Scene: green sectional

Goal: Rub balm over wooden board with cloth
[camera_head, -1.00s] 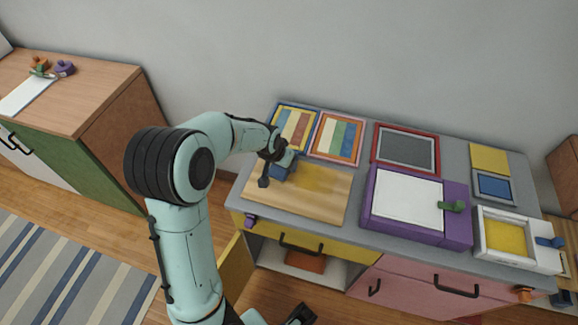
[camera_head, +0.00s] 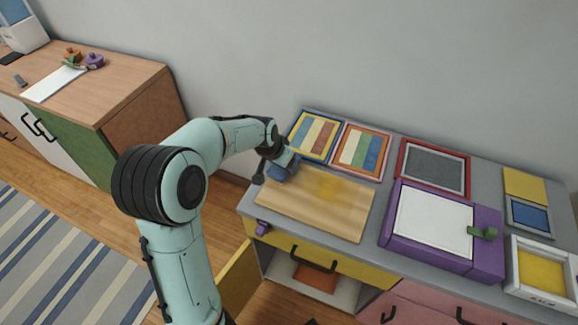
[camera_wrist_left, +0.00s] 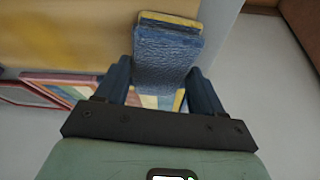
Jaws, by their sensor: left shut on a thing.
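The wooden board (camera_head: 318,207) lies on the left part of the grey counter. A darker yellow patch of balm (camera_head: 328,186) shows on its upper middle, and it also appears in the left wrist view (camera_wrist_left: 60,30). My left gripper (camera_head: 282,170) is over the board's upper left corner. It is shut on a folded blue cloth (camera_wrist_left: 166,52), which has a yellowish layer at its far end. The cloth is at the board's edge; whether it touches the wood is hard to tell. My right gripper is not in view.
Striped framed panels (camera_head: 315,137) stand close behind the board. A purple box with a white top (camera_head: 432,222) is to its right. A yellow drawer front (camera_head: 330,262) is below. A wooden cabinet (camera_head: 90,85) stands apart at left.

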